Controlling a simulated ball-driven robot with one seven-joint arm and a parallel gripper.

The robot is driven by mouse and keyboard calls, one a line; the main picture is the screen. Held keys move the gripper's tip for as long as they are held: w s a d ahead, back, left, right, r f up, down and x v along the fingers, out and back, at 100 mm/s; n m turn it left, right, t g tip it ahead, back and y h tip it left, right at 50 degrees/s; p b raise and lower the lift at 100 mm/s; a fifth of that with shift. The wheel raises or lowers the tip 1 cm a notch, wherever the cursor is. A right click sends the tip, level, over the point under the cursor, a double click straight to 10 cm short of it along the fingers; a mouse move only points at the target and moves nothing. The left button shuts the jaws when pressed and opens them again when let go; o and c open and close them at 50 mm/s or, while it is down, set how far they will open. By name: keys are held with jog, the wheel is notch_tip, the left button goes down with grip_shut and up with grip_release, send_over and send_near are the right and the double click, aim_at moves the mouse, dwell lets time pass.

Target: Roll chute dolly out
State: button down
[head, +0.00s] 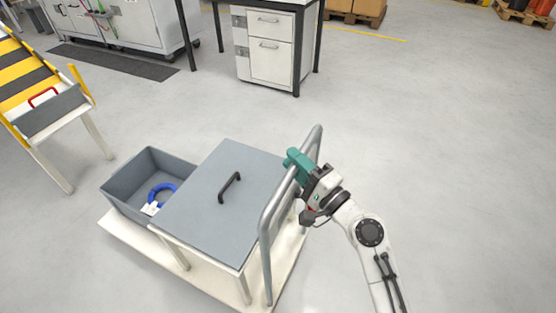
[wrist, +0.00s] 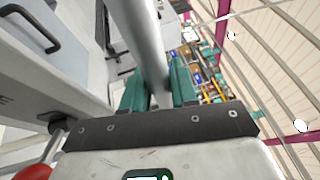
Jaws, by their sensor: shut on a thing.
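The dolly has a pale flat base (head: 120,228), a raised grey panel (head: 215,205) with a black handle (head: 229,187), and a grey metal push bar (head: 268,235) along its right end. The panel's black handle also shows in the wrist view (wrist: 35,28). My gripper (head: 297,164) is at the upper part of the push bar. In the wrist view, its teal fingers (wrist: 160,90) stand on either side of the bar (wrist: 140,35), shut on it. The dolly's wheels are hidden.
A grey bin (head: 125,190) with a blue cable coil (head: 162,192) sits on the dolly's left end. A yellow-and-black striped ramp (head: 22,78) stands at left. A desk with white drawers (head: 270,48) is behind. The floor to the right (head: 450,150) is clear.

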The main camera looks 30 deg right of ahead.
jog(key=shift+s+d+f+b, duration=0.1)
jog(key=shift+s+d+b, duration=0.2)
jog(key=shift+s+d, duration=0.6)
jog(key=shift+s+d+f+b, duration=0.1)
jog(key=shift+s+d+b, duration=0.15)
jog(key=shift+s+d, duration=0.65)
jog(key=shift+s+a, duration=0.25)
jog(key=shift+s, duration=0.05)
jog(key=c, duration=1)
grip_release()
jog(key=shift+r, duration=0.15)
jog(key=b+v, duration=0.1)
jog(key=v, duration=0.9)
jog(key=shift+s+d, duration=0.1)
jog(key=shift+s, duration=0.3)
